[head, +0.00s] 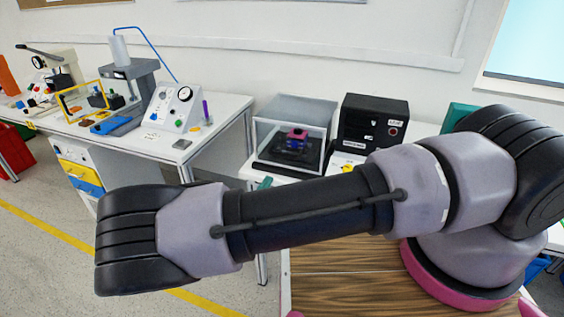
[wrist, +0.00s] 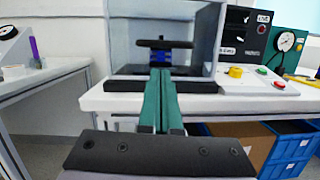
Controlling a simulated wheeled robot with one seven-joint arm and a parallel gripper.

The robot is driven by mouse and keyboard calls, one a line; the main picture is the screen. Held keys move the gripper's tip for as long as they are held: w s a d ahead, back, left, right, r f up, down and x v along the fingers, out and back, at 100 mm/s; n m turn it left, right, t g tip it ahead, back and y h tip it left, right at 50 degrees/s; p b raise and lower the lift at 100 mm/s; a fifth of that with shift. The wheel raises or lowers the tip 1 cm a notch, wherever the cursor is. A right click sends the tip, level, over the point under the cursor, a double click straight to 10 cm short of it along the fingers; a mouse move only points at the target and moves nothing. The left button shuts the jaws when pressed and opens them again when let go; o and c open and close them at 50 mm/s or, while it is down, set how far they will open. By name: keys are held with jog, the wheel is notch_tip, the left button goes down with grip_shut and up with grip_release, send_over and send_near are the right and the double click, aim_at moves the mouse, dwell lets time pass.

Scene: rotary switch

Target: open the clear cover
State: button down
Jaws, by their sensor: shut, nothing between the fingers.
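The clear cover (head: 291,108) is a box-like see-through case on the far white table, standing around the rotary switch. It also shows in the wrist view (wrist: 208,35), with grey-tinted walls. The switch (head: 297,139) has a pink and blue knob on a black base; in the wrist view it shows dark with blue below (wrist: 165,48). My gripper (wrist: 159,72) has teal fingers, shut together and empty, pointing toward the lower front of the cover. Whether they touch it I cannot tell. In the head view only a teal fingertip (head: 265,183) shows; my arm hides the rest.
A black box (head: 373,122) stands right of the cover, with a small panel of coloured buttons (wrist: 247,77) before it. A gauge unit (wrist: 286,45) is further right. A left table (head: 215,128) holds a press and control box. Blue crates (wrist: 293,145) sit below.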

jog(key=n+t+y, duration=0.1)
send_near(280, 151)
jog(key=x, duration=0.5)
jog(key=shift+d+f, duration=0.1)
jog(key=shift+d, duration=0.05)
dwell(0.4)
